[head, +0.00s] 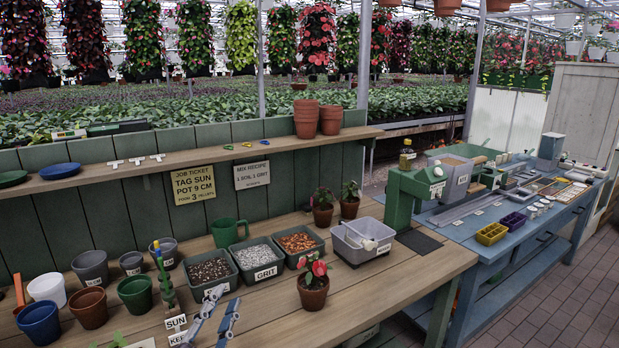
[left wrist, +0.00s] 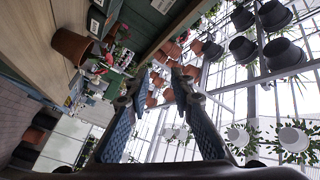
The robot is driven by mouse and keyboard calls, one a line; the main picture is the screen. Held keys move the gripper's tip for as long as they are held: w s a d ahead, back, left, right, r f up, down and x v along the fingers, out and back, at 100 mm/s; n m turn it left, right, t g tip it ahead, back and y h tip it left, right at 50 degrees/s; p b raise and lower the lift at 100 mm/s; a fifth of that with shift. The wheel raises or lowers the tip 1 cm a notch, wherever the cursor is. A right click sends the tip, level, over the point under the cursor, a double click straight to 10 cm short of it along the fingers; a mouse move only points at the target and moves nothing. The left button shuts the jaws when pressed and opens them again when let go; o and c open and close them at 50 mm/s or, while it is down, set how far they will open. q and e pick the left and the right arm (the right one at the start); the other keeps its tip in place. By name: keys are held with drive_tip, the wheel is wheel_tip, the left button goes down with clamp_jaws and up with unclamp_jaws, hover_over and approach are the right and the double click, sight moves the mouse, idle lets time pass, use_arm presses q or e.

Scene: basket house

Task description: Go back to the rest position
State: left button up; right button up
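My left gripper (head: 221,302) shows at the bottom of the head view, at the front of the wooden potting bench (head: 385,285). Its two fingers are spread apart. In the left wrist view the same gripper (left wrist: 160,82) has its blue padded fingers apart with nothing between them. My right gripper is not in view.
Pots, including a white pot (head: 47,288), stand at the bench's left. Trays of soil (head: 209,271), grit (head: 259,254) and orange pellets (head: 298,242) sit mid-bench. A potted red-flowered plant (head: 313,290) stands right of the gripper. A blue bench (head: 525,235) is farther right.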

use_arm(q)
drive_tip(key=s+a+f+n+g+y, duration=0.2)
drive_tip(key=s+f+n, duration=0.1)
drive_tip(key=f, duration=0.3)
drive_tip(key=s+a+f+n+g+y, duration=0.1)
drive_tip(key=s+a+f+n+g, duration=0.15)
drive_tip(key=f, duration=0.35)
drive_tip(key=s+f+n+g, duration=0.2)
drive_tip(key=s+f+g, duration=0.5)
drive_tip(key=s, duration=0.5)
drive_tip(key=s+f+n+g, duration=0.3)
drive_tip(key=s+f+g, duration=0.1)
drive_tip(key=s+f, duration=0.75)
wheel_tip(320, 180, down, 23)
drive_tip(key=s+g, duration=0.1)
drive_tip(key=s, duration=0.1)
drive_tip(key=s+a+f+m+g, duration=0.1)
drive_tip(key=s+a+f, duration=0.1)
drive_tip(key=s+f, duration=1.4)
drive_tip(key=shift+s+a+f+h, duration=0.3)
drive_tip(key=shift+a+f, duration=0.05)
drive_tip(key=shift+f, duration=0.35)
drive_tip(key=shift+o, duration=0.3)
drive_tip(key=shift+s+a+f+g, duration=0.15)
drive_tip(key=shift+s+g, duration=0.1)
drive_tip(key=shift+s, duration=0.25)
